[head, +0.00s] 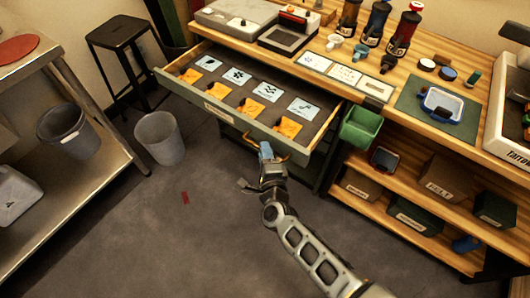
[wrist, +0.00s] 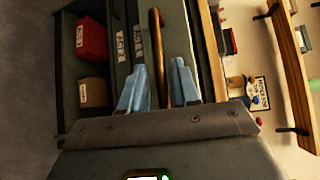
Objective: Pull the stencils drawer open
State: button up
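The drawer (head: 235,122) in the wooden table stands pulled out, with several pale stencil cards (head: 238,75) and orange packets (head: 249,107) lying inside. Its front carries a small pale label (head: 218,113), too small to read surely. My gripper (head: 268,152) is at the right part of the drawer front, close to a brass-coloured handle. In the wrist view its two blue fingers (wrist: 158,88) stand apart on either side of a brass handle bar (wrist: 157,45). Gaps show between the bar and both fingers, so the gripper is open around it. The fingertips' depth on the bar is hard to tell.
A grey bin (head: 159,138) and a black stool (head: 122,45) stand left of the drawer. A metal bench (head: 95,150) is further left. A green bin (head: 360,127) hangs at the right of the drawer, above shelves with boxes.

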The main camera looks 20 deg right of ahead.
jog(key=shift+o, duration=0.5)
jog(key=s+a+r, duration=0.1)
jog(key=s, duration=0.6)
jog(key=shift+s+p, duration=0.3)
jog(key=shift+p, duration=0.15)
jog(key=shift+r, duration=0.1)
jog(key=s+d+r+n+y, duration=0.1)
jog(key=s+d+r+n, duration=0.15)
jog(key=s, duration=0.45)
jog(key=s+d+r+n, duration=0.1)
jog(key=s+r+n, duration=0.25)
jog(key=s, duration=0.35)
jog(key=s+d+r+n+y, duration=0.1)
jog(key=s+d+r+n, duration=0.1)
jog(key=s+n, duration=0.3)
jog(key=s+d+r+n+g, duration=0.1)
jog(key=s+d+r+n, duration=0.1)
jog(key=s+r+n, duration=0.8)
jog(key=s+r, duration=0.6)
jog(key=r, duration=0.2)
jog(key=shift+s+d+r, duration=0.2)
jog(key=shift+r, duration=0.15)
